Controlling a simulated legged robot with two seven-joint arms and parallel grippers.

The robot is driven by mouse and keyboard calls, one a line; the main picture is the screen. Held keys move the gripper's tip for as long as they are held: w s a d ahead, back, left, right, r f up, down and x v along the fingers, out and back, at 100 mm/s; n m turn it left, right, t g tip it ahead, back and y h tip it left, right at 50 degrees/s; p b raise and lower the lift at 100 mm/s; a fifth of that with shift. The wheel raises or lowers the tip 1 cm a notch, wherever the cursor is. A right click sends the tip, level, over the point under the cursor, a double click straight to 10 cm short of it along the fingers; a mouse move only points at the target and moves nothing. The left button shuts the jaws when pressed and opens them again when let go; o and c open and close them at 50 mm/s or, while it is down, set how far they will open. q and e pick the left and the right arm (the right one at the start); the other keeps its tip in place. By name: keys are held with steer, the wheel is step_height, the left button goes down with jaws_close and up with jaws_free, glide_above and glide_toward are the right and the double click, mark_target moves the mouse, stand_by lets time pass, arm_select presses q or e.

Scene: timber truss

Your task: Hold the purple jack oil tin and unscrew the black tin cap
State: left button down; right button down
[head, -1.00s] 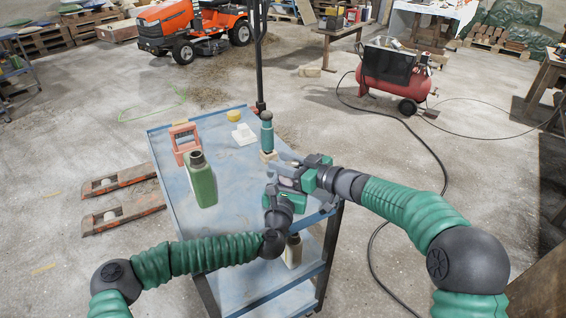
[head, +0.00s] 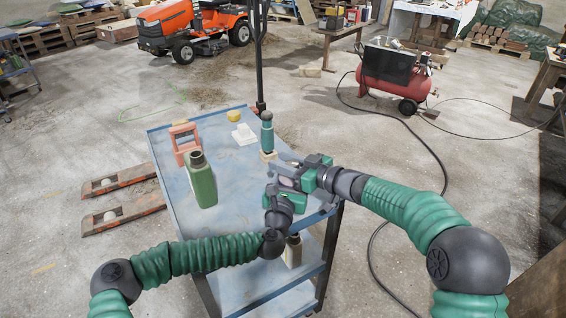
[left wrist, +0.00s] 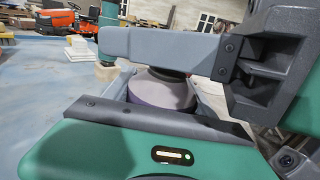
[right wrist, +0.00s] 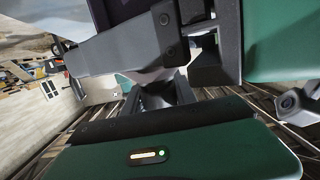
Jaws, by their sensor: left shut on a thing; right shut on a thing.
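The purple tin (left wrist: 165,92) shows in the left wrist view between the jaws of my left gripper (left wrist: 140,75), with a pale grey shoulder above its purple side. In the head view, my left gripper (head: 276,194) is shut on it near the trolley's right side, and the grippers hide the tin there. My right gripper (head: 284,172) is directly above the left one and shut at the tin's top. The black cap is hidden by the jaws in the head view and is not clear in the right wrist view, where my right gripper (right wrist: 150,80) fills the picture.
The blue trolley (head: 230,205) also carries a green can (head: 201,182), a red-orange frame (head: 181,157), a yellow item (head: 233,116), a white block (head: 243,134) and a teal cylinder (head: 267,133). A bottle (head: 293,251) stands on a lower shelf. The trolley's middle is clear.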

steer(key=shift+w+d, duration=0.1)
steer(key=shift+d, duration=0.15)
stand_by(0.3)
steer(key=shift+r+t+y, duration=0.2)
steer(key=shift+t+y, duration=0.3)
steer(key=shift+t, duration=0.1)
steer(key=shift+n+g, duration=0.3)
steer(key=n+g+y, duration=0.1)
steer(key=g, duration=0.1)
steer(key=n+g+y, duration=0.1)
steer(key=n+g, duration=0.1)
steer(key=shift+s+a+f+y, duration=0.1)
steer(key=shift+s+a+y, duration=0.1)
steer(key=shift+s+y, duration=0.15)
steer(key=shift+s+n+g, duration=0.15)
steer(key=shift+n+g, duration=0.25)
steer(key=shift+g, duration=0.4)
steer(key=c, duration=0.9)
jaws_free()
steer(key=shift+s+a, duration=0.1)
steer(key=shift+a, duration=0.05)
